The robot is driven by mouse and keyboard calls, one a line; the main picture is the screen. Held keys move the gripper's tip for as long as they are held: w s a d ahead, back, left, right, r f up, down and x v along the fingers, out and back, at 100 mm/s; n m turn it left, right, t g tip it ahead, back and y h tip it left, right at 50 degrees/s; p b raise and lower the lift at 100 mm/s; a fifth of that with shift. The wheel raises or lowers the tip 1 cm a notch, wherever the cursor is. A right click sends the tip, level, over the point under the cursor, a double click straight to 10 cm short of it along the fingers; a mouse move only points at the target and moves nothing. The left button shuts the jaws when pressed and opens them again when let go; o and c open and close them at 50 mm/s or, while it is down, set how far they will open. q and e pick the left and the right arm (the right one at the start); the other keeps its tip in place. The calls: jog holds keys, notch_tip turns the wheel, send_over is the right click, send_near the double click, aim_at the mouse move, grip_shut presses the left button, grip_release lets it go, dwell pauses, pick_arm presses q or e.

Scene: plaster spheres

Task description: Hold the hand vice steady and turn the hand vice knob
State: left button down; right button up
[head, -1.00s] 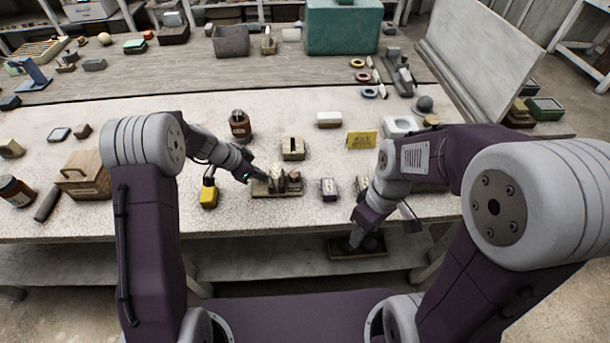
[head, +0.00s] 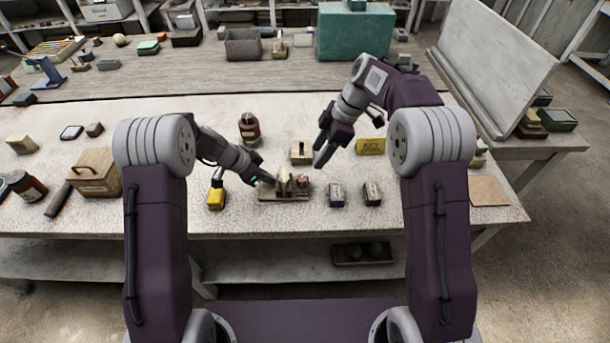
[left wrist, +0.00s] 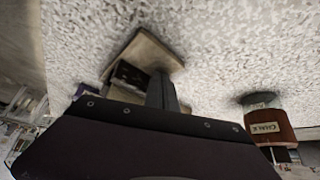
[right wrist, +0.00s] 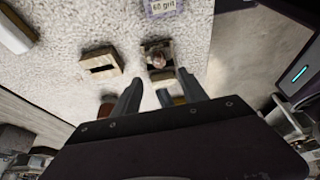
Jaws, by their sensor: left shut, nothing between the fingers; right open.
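The hand vice (head: 283,182) appears as a pale upright shape on a wooden board (head: 270,198) near the table's front. A small reddish part, perhaps its knob (head: 302,181), is at its right; it also shows in the right wrist view (right wrist: 158,60). My left gripper (head: 270,182) is shut and empty at the vice's left side; contact cannot be told. In the left wrist view its fingers (left wrist: 161,88) partly hide the board (left wrist: 146,48). My right gripper (head: 320,157) is open and empty, raised above the table, right of and behind the vice.
A slotted wooden block (head: 301,152) stands behind the vice. A yellow object (head: 216,198) and a brown jar (head: 249,129) are to its left. Two small blocks, one purplish (head: 336,194) and one dark (head: 372,193), stand to its right.

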aim_at(303, 179)
jog(key=x, duration=1)
jog(key=shift+a+f, duration=0.1)
jog(key=shift+f, duration=0.3)
grip_shut()
